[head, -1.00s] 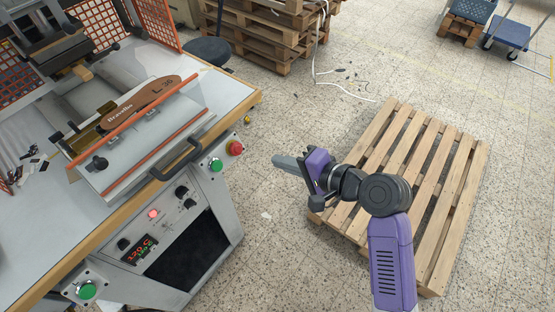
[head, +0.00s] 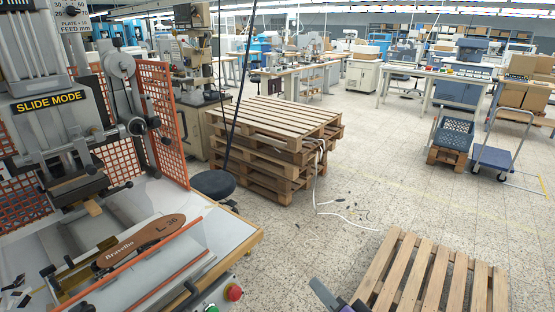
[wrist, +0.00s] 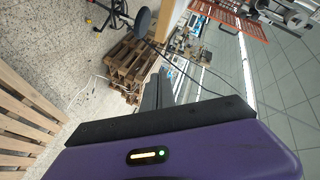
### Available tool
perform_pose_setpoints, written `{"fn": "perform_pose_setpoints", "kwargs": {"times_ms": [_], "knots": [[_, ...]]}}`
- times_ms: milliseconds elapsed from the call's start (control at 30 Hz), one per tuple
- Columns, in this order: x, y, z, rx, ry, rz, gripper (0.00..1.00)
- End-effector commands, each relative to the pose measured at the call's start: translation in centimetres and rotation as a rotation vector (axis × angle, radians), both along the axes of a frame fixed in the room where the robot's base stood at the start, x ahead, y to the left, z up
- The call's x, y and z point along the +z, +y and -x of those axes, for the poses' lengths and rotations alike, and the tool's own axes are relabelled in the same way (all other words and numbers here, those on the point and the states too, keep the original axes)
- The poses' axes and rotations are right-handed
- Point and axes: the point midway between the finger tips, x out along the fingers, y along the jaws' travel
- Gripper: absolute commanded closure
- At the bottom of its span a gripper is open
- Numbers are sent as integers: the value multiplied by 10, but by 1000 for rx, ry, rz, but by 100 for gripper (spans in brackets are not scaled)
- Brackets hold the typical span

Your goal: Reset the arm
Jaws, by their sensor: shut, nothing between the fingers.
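The rest of my arm is below that picture. In the wrist view, the purple gripper body fills the bottom, and the dark fingers (wrist: 158,92) are together with nothing between them. The gripper is in free air, to the right of the stamping machine (head: 75,110) and apart from it.
A wooden pallet (head: 422,270) lies on the floor at the lower right. A pallet stack (head: 275,135) stands behind, with a white cable (head: 318,180) beside it. A brown sole-shaped piece (head: 138,240) lies on the machine's fixture.

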Motion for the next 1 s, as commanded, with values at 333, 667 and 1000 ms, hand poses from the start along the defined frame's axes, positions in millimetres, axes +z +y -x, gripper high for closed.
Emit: {"fn": "perform_pose_setpoints", "kwargs": {"times_ms": [333, 667, 1000], "knots": [[-15, -70, 103, -224, -227, 372, 100], [-3, -103, 227, -294, -334, 722, 100], [2, -108, 335, -216, -279, 929, 100]]}}
